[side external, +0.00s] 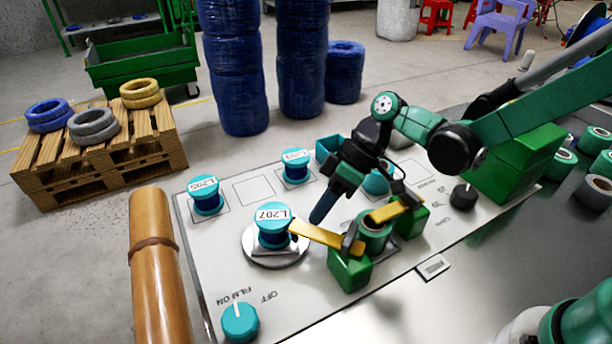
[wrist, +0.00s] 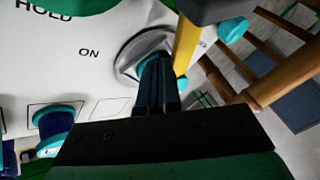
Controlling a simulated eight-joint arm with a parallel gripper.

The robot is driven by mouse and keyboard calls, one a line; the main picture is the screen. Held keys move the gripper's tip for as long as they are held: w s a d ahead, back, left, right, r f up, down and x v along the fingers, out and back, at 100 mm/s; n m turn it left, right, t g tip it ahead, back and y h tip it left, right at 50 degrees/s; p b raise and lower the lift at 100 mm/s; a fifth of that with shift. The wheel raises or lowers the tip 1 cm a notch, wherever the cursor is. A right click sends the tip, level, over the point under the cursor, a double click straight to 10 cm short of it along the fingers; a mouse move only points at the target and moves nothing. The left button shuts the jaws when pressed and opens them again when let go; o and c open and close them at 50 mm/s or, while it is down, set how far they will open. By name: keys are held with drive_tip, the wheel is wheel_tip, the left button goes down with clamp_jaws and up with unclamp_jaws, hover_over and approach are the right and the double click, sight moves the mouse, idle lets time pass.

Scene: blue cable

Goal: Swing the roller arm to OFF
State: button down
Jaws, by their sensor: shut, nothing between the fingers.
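A yellow arm (side external: 318,236) reaches from a green block (side external: 350,270) toward the spool L207 (side external: 274,225). I take it for the roller arm, though a second yellow arm (side external: 395,212) sits on another green block to its right. A yellow bar also shows in the wrist view (wrist: 185,45), just right of my fingers. My gripper (side external: 318,215) is shut and empty, pointing down just behind the first yellow arm, near its middle. I cannot tell whether they touch. In the wrist view my closed fingers (wrist: 158,62) partly cover the spool and its round plate.
The white panel (side external: 225,265) carries spools L205 (side external: 205,195) and L203 (side external: 297,165), a teal knob (side external: 240,322) beside FILM ON and OFF, and a black knob (side external: 463,195). ON and HOLD lettering shows in the wrist view.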

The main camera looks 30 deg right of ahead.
sight(305, 232)
drive_tip(key=shift+a, duration=0.15)
drive_tip(key=shift+s+a+n+g, duration=0.1)
drive_tip(key=shift+a+n+g, duration=0.35)
drive_tip(key=shift+n+g, duration=0.4)
drive_tip(key=shift+s+a+n, duration=0.25)
drive_tip(key=shift+a, duration=0.2)
drive_tip(key=shift+s+a+n, duration=0.2)
drive_tip(key=shift+a, duration=0.25)
drive_tip(key=shift+s+a+n+g+h, duration=0.35)
drive_tip(key=shift+n+g, duration=0.1)
drive_tip(key=shift+n, duration=0.25)
drive_tip(key=shift+s+a, duration=0.6)
drive_tip(key=shift+s, duration=0.1)
drive_tip(key=shift+s+a, duration=0.1)
drive_tip(key=shift+s, duration=0.05)
drive_tip(key=shift+v, duration=2.8)
